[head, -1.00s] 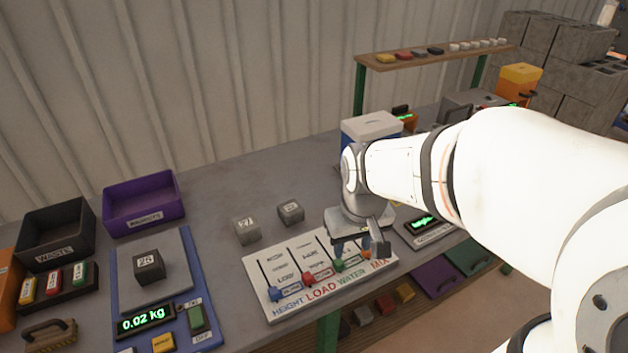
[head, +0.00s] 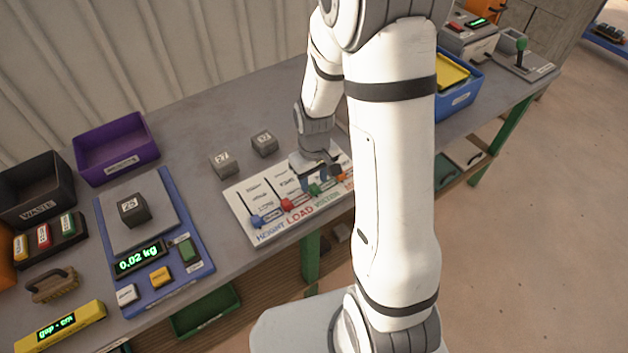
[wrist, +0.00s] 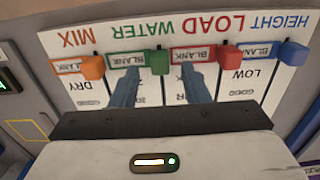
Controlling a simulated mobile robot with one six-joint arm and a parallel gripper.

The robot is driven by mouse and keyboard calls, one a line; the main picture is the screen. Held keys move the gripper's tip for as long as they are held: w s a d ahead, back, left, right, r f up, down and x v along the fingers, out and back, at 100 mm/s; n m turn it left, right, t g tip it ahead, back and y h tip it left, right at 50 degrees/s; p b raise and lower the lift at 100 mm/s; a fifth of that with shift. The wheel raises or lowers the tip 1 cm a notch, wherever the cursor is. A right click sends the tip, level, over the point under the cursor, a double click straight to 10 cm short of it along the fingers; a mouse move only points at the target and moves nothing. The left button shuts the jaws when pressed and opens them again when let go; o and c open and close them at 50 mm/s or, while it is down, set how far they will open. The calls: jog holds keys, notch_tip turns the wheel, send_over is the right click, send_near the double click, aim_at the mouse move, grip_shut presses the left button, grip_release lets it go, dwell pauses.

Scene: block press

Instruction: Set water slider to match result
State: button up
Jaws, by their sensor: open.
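The white slider board (head: 240,210) lies on the bench with four-colour knobs labelled HEIGHT, LOAD, WATER and MIX. The green WATER knob (head: 314,190) also shows in the wrist view (wrist: 158,60), beside a BLANK label at the lettered end. The blue (wrist: 290,52), red (wrist: 230,58) and orange (wrist: 92,66) knobs also stand beside BLANK labels. My gripper (head: 322,178) is over the board. In the wrist view its open fingers (wrist: 158,78) point toward the green knob, one to each side. Whether they touch it I cannot tell.
A block marked 25 (head: 135,209) sits on the scale (head: 185,225), which reads 0.02 kg. Two grey blocks (head: 223,164) (head: 264,143) stand behind the board. A purple bin (head: 120,165) and black WASTE bin (head: 25,205) are at the left. My arm hides the bench right of the board.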

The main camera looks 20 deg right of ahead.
jog(key=shift+f, duration=1.05)
jog(key=shift+c, duration=0.4)
grip_shut()
